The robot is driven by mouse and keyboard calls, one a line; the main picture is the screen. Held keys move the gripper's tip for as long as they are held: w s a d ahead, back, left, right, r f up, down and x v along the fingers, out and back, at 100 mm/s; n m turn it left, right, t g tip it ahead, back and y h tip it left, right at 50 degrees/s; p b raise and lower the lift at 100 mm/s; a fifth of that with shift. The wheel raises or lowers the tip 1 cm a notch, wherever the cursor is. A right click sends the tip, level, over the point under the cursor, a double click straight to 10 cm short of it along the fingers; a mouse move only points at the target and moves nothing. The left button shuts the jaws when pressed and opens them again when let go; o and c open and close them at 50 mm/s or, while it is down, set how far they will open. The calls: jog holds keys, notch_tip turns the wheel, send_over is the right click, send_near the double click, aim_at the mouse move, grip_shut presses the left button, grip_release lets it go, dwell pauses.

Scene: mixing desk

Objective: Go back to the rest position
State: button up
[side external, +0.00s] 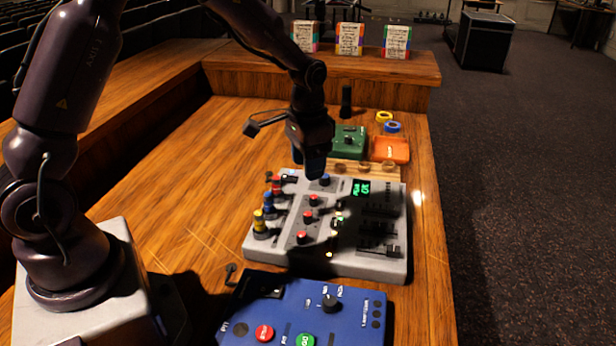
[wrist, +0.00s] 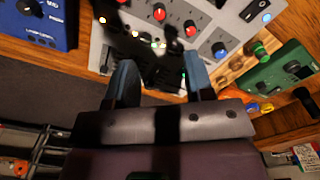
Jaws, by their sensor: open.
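My gripper (side external: 314,168) hangs over the far edge of the grey mixing desk (side external: 290,250), fingers pointing down. In the wrist view, the two blue fingers of my gripper (wrist: 160,78) stand apart with nothing held between them. The mixing desk also shows beyond the fingertips in the wrist view (wrist: 198,14). It has red knobs, sliders, a lit green display and yellow, blue and red plugs at its left side. My gripper hides part of the desk's far edge. I cannot tell the exact height of the fingertips above it.
A blue box (side external: 290,318) with red and green buttons lies in front of the mixer. Behind it are a green box (side external: 348,142), an orange tray (side external: 390,149), tape rings (side external: 384,116) and a black upright cylinder (side external: 346,100). The wooden table (side external: 190,190) is largely clear at left.

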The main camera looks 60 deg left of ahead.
jog(key=shift+r, duration=0.15)
jog(key=s+d+r+t, duration=0.2)
jog(key=s+r, duration=0.7)
jog(key=s, duration=0.1)
jog(key=s+d+r+n+t, duration=0.1)
jog(key=s+d+r+t, duration=0.1)
jog(key=s+r, duration=0.6)
jog(key=s+t, duration=0.1)
jog(key=s, duration=0.2)
jog(key=shift+d+r+t, duration=0.3)
jog(key=shift+r, duration=0.1)
jog(key=shift+c, duration=0.4)
